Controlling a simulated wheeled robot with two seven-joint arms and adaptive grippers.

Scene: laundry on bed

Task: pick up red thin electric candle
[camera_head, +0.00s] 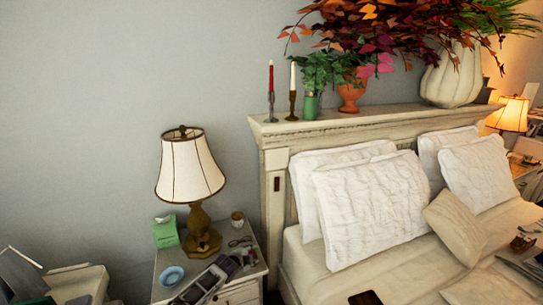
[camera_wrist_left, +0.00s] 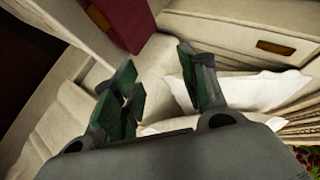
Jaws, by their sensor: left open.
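The red thin candle (camera_head: 271,76) stands upright in a dark grey holder (camera_head: 271,108) on the left end of the headboard ledge, in the head view. I cannot make it out in the left wrist view. My left gripper (camera_wrist_left: 157,62) is open in the left wrist view, with nothing seen between its dark green fingers. In the head view a grey, gripper-like shape shows low over the nightstand, well below the candle, but I cannot tell its parts clearly. My right gripper is in neither view.
A white candle (camera_head: 292,76) in a brass holder stands close right of the red one. A green vase of leaves (camera_head: 311,103) and an orange pot (camera_head: 350,97) follow. A lamp (camera_head: 191,172) stands on the nightstand below left. Wall space above the candles is clear.

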